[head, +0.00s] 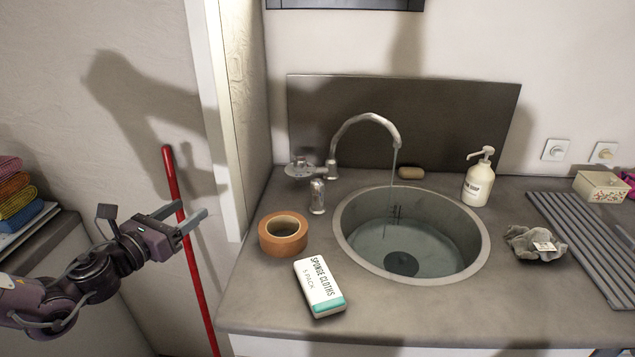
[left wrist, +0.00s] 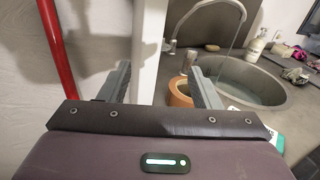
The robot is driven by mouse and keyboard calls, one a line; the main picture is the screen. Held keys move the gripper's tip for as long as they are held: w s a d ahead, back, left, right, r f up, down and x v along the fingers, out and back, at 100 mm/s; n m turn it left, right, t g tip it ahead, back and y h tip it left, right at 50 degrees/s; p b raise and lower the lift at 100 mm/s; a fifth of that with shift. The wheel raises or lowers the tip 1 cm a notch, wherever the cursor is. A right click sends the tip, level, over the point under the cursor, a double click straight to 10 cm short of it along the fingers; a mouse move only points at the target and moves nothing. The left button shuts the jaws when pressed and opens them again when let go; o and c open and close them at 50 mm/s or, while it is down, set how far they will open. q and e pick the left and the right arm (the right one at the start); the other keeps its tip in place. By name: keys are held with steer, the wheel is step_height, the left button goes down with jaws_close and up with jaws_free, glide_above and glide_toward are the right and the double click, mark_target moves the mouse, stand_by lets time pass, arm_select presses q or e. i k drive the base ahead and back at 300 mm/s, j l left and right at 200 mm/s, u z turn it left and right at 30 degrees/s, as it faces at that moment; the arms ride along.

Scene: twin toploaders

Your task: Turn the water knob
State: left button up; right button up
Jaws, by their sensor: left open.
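The metal water knob (head: 299,168) sticks out to the left of the faucet (head: 368,118) behind the sink. A thin stream of water runs from the spout into the round sink (head: 345,245), where water stands. A short metal post (head: 317,197) stands in front of the knob. My left gripper (head: 193,210) is open and empty, to the left of the counter and well apart from the knob. In the left wrist view, the open fingers (left wrist: 163,85) frame a white wall edge, and the faucet (left wrist: 236,10) shows beyond. My right gripper is not seen.
A tape roll (head: 283,236) and a sponge cloths pack (head: 320,286) lie on the counter left of the sink. A soap bottle (head: 478,180) stands behind it. A white wall edge (head: 215,120) and a red pole (head: 190,260) are near my left gripper.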

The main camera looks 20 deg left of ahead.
mark_target(316, 185)
steer(key=i+l, duration=0.7)
steer(key=i, duration=0.2)
